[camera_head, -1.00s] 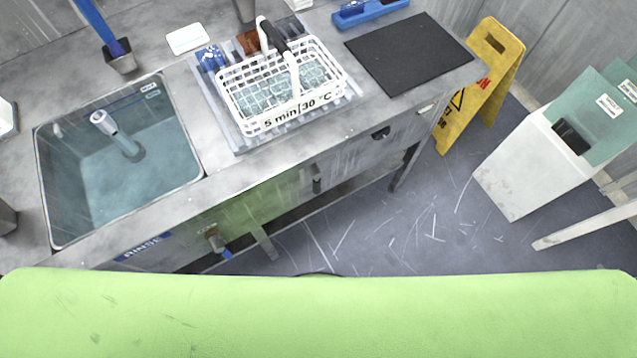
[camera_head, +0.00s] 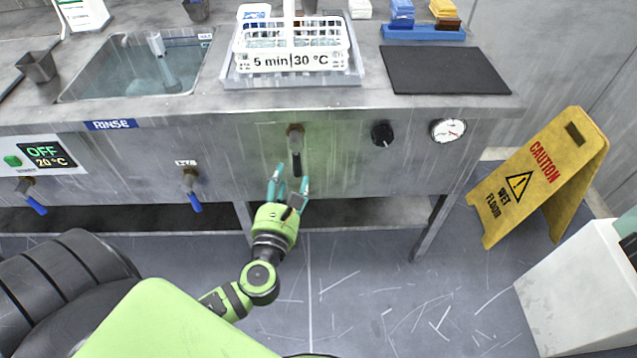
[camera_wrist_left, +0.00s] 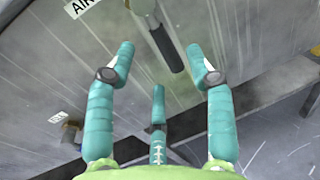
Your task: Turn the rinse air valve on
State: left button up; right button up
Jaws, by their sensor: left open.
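The air valve (camera_head: 296,140) is on the steel front panel of the sink bench. It has a brass-coloured body and a dark lever that hangs straight down. In the left wrist view the valve lever (camera_wrist_left: 167,48) shows beyond my fingers, beside a label (camera_wrist_left: 82,6) that begins "AI". My left gripper (camera_head: 289,178) is open and empty, with its teal fingers pointing up at the panel just below the lever. In the left wrist view the lever lies between the two upper fingers (camera_wrist_left: 160,62), apparently apart from them. My right gripper is not in view.
A black knob (camera_head: 382,134) and a pressure gauge (camera_head: 448,130) are right of the valve. Blue-handled valves (camera_head: 192,190) are at left, by the RINSE label (camera_head: 111,125). A yellow wet-floor sign (camera_head: 540,175) stands at right. A basket (camera_head: 293,60) sits on the bench.

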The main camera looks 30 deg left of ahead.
aim_at(294, 158)
pick_arm(q)
jog(key=shift+w+r, duration=0.25)
jog(key=shift+r, duration=0.1)
jog(key=x, duration=0.6)
jog(key=shift+w+a+f, duration=0.1)
jog(key=shift+w+a, duration=0.2)
jog(key=shift+a, duration=0.05)
grip_shut()
